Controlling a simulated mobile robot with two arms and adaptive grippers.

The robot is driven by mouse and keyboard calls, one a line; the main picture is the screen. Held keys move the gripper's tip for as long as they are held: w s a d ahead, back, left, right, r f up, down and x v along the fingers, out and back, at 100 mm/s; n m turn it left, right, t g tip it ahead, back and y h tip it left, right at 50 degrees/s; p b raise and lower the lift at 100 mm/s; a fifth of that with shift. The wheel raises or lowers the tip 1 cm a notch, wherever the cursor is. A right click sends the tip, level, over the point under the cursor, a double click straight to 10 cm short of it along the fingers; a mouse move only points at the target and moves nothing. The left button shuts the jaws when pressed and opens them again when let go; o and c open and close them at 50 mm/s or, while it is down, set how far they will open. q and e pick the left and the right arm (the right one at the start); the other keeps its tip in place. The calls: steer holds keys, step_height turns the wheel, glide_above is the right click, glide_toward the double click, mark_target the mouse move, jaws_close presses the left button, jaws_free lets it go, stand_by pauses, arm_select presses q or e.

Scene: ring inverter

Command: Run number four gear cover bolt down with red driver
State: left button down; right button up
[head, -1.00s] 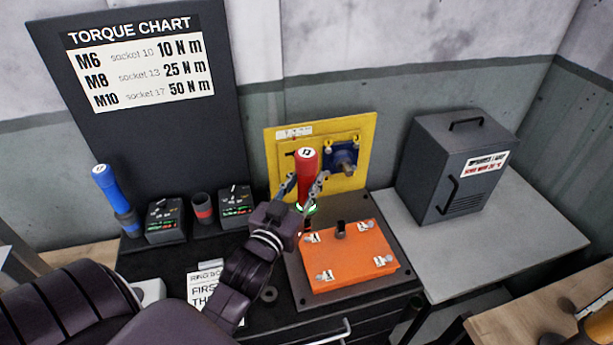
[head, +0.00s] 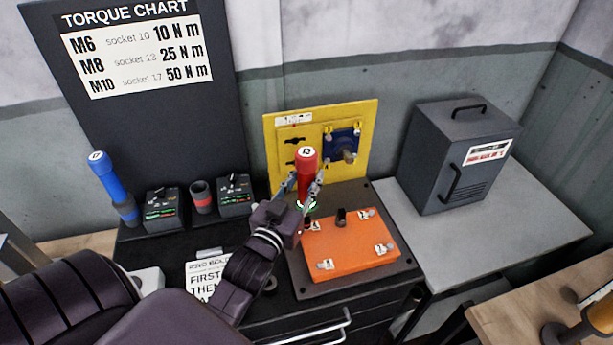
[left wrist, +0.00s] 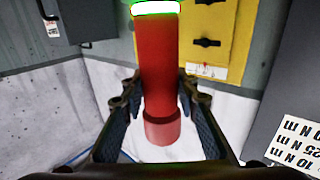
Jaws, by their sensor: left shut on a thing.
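My left gripper (head: 307,205) is shut around the red driver (head: 306,172) and holds it upright, with its lit green ring low between the fingers. The driver also shows large in the left wrist view (left wrist: 158,70). The orange gear cover (head: 345,246) lies flat on a dark plate. Three labelled corner bolts show: far right (head: 366,214), near right (head: 380,250) and near left (head: 324,265). The driver stands over the cover's far left corner, where gripper and driver hide most of the bolt. Its tip contact and the label numbers cannot be made out. My right gripper is not in view.
A blue driver (head: 106,185) stands at the left beside two control boxes, one (head: 164,210) near it. A yellow panel (head: 360,110) stands behind the cover. A dark cabinet (head: 455,160) stands on the grey bench (head: 540,215) at right, whose front is clear.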

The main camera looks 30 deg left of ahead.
mark_target(303, 174)
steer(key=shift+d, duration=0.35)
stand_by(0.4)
arm_select(q)
steer(key=shift+f+b, duration=0.75)
steer(key=shift+f, duration=0.3)
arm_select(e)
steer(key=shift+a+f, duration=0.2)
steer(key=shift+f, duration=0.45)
arm_select(q)
steer(key=shift+f, duration=0.25)
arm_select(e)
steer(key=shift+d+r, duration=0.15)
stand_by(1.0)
arm_select(q)
steer(key=shift+r, duration=0.1)
steer(key=shift+r+p, duration=2.75)
steer(key=shift+p, duration=0.05)
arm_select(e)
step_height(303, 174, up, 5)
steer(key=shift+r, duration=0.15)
